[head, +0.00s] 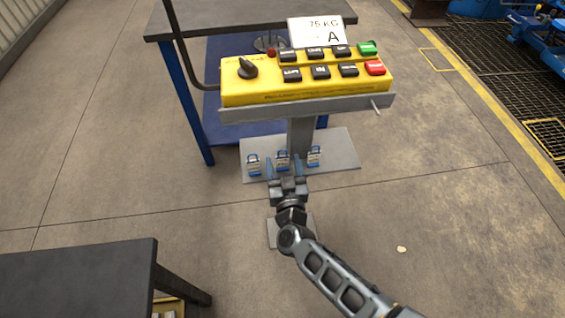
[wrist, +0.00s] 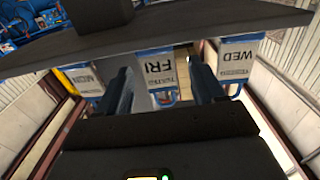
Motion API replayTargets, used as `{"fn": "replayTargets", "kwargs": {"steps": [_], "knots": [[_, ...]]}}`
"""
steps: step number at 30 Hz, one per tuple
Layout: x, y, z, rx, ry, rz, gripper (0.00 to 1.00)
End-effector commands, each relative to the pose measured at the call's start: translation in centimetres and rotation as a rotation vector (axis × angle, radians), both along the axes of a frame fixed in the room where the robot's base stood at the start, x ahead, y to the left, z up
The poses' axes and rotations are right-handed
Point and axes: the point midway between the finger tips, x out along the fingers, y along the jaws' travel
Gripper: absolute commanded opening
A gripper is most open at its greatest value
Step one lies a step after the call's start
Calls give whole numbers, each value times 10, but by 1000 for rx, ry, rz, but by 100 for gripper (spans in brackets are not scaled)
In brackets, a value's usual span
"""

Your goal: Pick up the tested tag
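Three white tags with blue loops hang in a row at the grey plate of the control stand. In the wrist view their lettering is upside down: the middle tag (wrist: 160,70) reads FRI, the right tag (wrist: 238,55) reads WED, and the left tag (wrist: 86,80) is too small to read. Their small print is not clearly legible. The head view shows the left (head: 253,164), middle (head: 282,159) and right (head: 314,156) tags. My gripper (head: 284,170) is open, its fingers on either side of the FRI tag with gaps visible in the wrist view (wrist: 162,85).
A yellow button box (head: 305,83) on a grey stand (head: 300,137) rises above the tags, with a sign (head: 318,30) reading 75 KG A. A blue-legged table (head: 190,95) stands behind. A dark table (head: 80,285) is at lower left. Floor to the right is mostly clear.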

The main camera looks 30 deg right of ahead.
Motion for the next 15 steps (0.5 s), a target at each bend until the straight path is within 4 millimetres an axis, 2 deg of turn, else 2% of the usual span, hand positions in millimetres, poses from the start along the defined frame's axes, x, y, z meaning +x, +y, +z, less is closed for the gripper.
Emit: {"fn": "replayTargets", "kwargs": {"steps": [2, 15], "knots": [[0, 0, 0, 0, 0, 0, 60], [0, 0, 0, 0, 0, 0, 18]]}}
